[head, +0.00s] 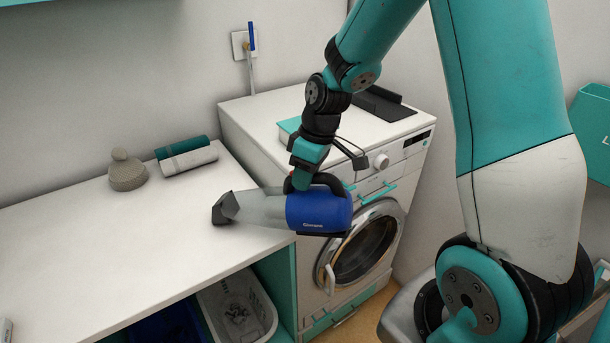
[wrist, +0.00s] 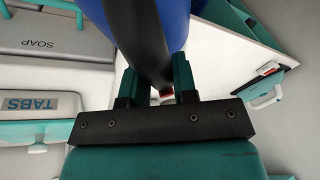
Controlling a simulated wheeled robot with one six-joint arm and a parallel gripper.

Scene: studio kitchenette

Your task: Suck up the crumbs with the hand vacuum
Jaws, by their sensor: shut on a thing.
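The hand vacuum (head: 318,211) has a blue body, a black handle and a clear grey front with a dark nozzle. In the head view my gripper (head: 302,178) is shut on its handle. The vacuum lies about level, its nozzle pointing left over the right end of the white counter; I cannot tell whether it touches the top. In the wrist view the gripper's fingers (wrist: 162,88) close around the black handle, with the blue body (wrist: 182,18) beyond. I see no crumbs on the bare counter parts in view; some may be hidden behind the vacuum.
A grey domed object (head: 127,172) and rolled towels (head: 187,157) sit at the counter's back. A white washing machine (head: 385,165) stands to the right, with dark and teal items on top. A white basket (head: 240,308) is below the counter (head: 90,250). The counter's middle is clear.

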